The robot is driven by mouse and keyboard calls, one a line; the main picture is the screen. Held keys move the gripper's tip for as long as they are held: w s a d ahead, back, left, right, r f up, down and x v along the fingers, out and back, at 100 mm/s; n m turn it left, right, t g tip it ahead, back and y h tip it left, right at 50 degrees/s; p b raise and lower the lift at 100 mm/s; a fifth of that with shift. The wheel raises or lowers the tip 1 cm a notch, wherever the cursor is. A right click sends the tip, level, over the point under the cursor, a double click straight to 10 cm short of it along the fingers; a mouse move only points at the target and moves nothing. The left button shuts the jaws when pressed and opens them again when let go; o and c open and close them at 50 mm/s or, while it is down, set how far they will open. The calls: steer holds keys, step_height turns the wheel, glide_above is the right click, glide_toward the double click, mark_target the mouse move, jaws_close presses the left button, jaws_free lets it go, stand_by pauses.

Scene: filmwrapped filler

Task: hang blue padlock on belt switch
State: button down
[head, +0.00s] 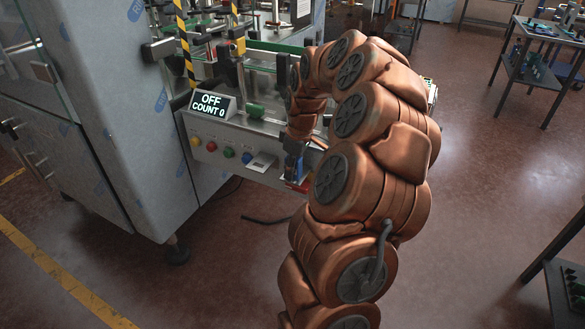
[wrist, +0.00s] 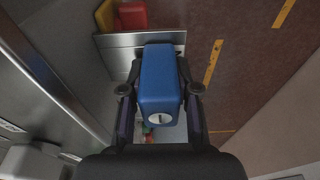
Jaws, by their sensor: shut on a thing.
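The blue padlock (wrist: 160,75) fills the middle of the wrist view, its body toward the camera and a round pale keyhole face at the near end. My gripper (wrist: 158,95) has a finger on each side of it and is shut on it. Its shackle is hidden. In the head view my gripper (head: 294,150) is at the right part of the machine's front panel, and a bit of blue shows by it. A pale plate (head: 262,162) sticks out of that panel to the left of my gripper; I cannot tell whether it is the belt switch.
A red thing (wrist: 132,15) and a yellow thing (wrist: 106,16) sit by a grey metal plate (wrist: 113,55) beyond the padlock. A display (head: 212,105) reads OFF, COUNT 0, above several coloured buttons. Floor is open in front of the machine; benches stand at the right.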

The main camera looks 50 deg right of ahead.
steer(key=shift+f, duration=0.1)
stand_by(0.3)
steer(key=c, duration=0.8)
jaws_free()
steer(key=shift+o, duration=0.2)
steer(key=r, duration=0.3)
steer(key=s+r, duration=0.1)
steer(key=r, duration=0.7)
steer(key=shift+s+d, duration=0.25)
steer(key=shift+d, duration=0.05)
steer(key=shift+s+r, duration=0.15)
steer(key=shift+r, duration=0.3)
steer(key=shift+a, duration=0.1)
